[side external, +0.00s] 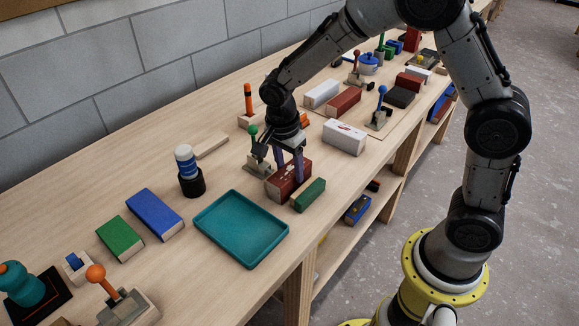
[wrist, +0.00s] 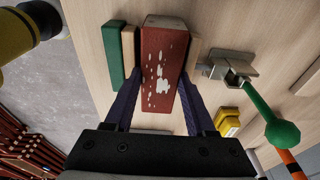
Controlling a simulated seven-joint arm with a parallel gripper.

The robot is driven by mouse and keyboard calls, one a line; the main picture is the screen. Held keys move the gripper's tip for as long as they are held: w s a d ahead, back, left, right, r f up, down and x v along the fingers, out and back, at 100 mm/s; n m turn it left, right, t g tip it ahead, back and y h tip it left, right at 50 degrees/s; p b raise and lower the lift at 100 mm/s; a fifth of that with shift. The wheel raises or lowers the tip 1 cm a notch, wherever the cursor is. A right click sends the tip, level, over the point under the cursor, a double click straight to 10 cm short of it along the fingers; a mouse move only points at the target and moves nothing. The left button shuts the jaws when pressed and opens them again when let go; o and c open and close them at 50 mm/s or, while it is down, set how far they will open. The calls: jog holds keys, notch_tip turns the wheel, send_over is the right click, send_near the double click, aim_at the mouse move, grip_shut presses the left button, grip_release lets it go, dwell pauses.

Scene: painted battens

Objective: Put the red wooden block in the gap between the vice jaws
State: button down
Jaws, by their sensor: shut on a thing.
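The red block (side external: 288,180) is a long red batten with white paint flecks on its face, which show in the wrist view (wrist: 161,75). My gripper (wrist: 162,85) is shut on it, one dark finger along each long side. In the wrist view the block lies between a pale wooden jaw (wrist: 128,48) backed by a green block (wrist: 110,52) and another pale wooden jaw (wrist: 192,55) by a metal clamp with a green-ball lever (wrist: 268,122). In the side view the green block (side external: 308,195) is on its right. I cannot tell whether the block rests on the bench.
A teal tray (side external: 240,228) lies left of the block. A white block (side external: 344,137) and another lever clamp with a blue ball (side external: 381,108) are to the right. The bench's front edge is close.

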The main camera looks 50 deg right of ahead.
aim_at(285, 174)
jog(key=shift+f, duration=0.1)
jog(key=shift+c, duration=1.1)
grip_release()
notch_tip(285, 174, up, 12)
jog(key=a, duration=0.1)
jog(key=shift+a+r, duration=0.2)
jog(key=shift+a, duration=0.2)
jog(key=s+d+r+n+t+y, duration=0.1)
jog(key=s+d+r+n+t, duration=0.1)
jog(key=s+n, duration=0.7)
jog(key=s+d+r+n+t, duration=0.2)
jog(key=s+n+t, duration=0.1)
jog(key=s+n, duration=0.6)
jog(key=s, duration=0.4)
jog(key=shift+t+y, duration=0.3)
jog(key=shift+y, duration=0.1)
